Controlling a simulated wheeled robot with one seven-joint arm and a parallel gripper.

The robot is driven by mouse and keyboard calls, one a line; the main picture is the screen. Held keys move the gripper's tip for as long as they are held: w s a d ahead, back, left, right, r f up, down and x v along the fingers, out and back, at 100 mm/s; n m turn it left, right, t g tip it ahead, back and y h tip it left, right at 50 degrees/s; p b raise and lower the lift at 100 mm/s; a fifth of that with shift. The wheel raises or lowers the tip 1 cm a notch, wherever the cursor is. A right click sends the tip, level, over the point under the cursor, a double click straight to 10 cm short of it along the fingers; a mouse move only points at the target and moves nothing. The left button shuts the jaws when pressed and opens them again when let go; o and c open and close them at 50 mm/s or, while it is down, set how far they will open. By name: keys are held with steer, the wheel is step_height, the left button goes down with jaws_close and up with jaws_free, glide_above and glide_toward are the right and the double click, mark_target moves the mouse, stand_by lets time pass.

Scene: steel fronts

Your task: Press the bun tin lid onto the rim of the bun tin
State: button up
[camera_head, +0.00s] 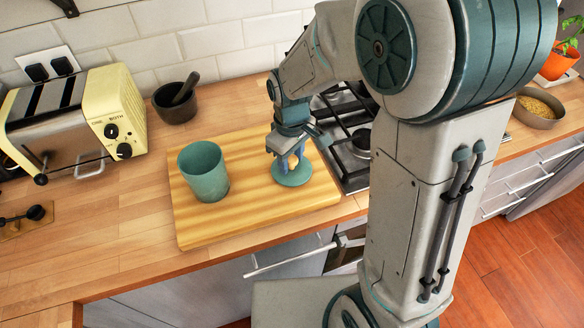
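The bun tin (204,172) is a teal-green open cylinder standing upright on the left part of a wooden board. The bun tin lid (292,177) is a flat, round teal-green disc to the right of the tin, apart from it. The lid appears to lie on the board, though a small gap beneath it cannot be ruled out. My gripper (291,163) points down at the middle of the lid, its fingers over it. The fingers hide the lid's centre, and I cannot tell whether they are closed on a knob there.
The wooden board (233,226) lies on the counter. A cream toaster (73,120) and a dark mortar with pestle (177,100) stand behind and left. A gas hob (347,125) borders the board on the right. The board between tin and lid is clear.

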mark_target(291, 159)
steer(key=c, duration=0.6)
steer(key=shift+r+p, duration=1.9)
steer(key=shift+r, duration=0.65)
steer(key=shift+c, duration=0.2)
steer(key=shift+s+f, duration=0.1)
